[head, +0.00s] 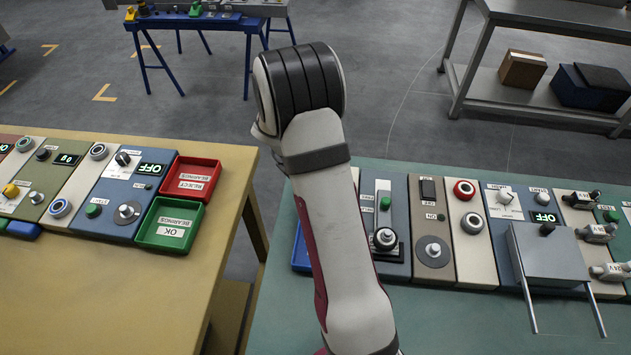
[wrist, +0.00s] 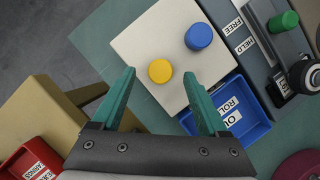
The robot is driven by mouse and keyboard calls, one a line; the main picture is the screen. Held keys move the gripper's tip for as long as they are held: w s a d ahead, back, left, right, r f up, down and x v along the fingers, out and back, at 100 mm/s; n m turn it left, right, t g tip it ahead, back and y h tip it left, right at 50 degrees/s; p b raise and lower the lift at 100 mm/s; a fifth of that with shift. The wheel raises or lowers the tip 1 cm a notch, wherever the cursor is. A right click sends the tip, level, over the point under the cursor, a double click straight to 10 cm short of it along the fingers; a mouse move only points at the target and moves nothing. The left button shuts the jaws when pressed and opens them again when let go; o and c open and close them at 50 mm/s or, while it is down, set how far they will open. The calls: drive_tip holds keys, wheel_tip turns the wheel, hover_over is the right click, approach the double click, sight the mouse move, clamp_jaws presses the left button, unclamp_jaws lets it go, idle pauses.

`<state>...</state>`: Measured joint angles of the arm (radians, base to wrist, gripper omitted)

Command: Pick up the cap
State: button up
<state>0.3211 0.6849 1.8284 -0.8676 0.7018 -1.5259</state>
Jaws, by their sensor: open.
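In the wrist view a small round yellow piece (wrist: 160,71) and a larger round blue piece (wrist: 198,36) stand on a pale square panel (wrist: 140,42). Either could be the cap; neither carries a readable label. My gripper (wrist: 159,77) is open, its two green fingers pointing toward the panel. The yellow piece appears between the fingertips, with nothing held; the height of the fingers above it is hard to tell. The blue piece lies beyond the right fingertip. In the head view my arm hides the gripper and the pale panel.
A blue labelled tray (wrist: 240,108) lies right of the panel, close to the right finger. A grey module with a green knob (wrist: 284,21) stands beyond it. The yellow table (head: 150,285) holds a red tray (head: 191,160) and a green tray (head: 190,206). A gap separates the two tables.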

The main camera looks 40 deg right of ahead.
drive_tip(key=shift+x, duration=0.9)
clamp_jaws()
drive_tip(key=shift+r, duration=0.15)
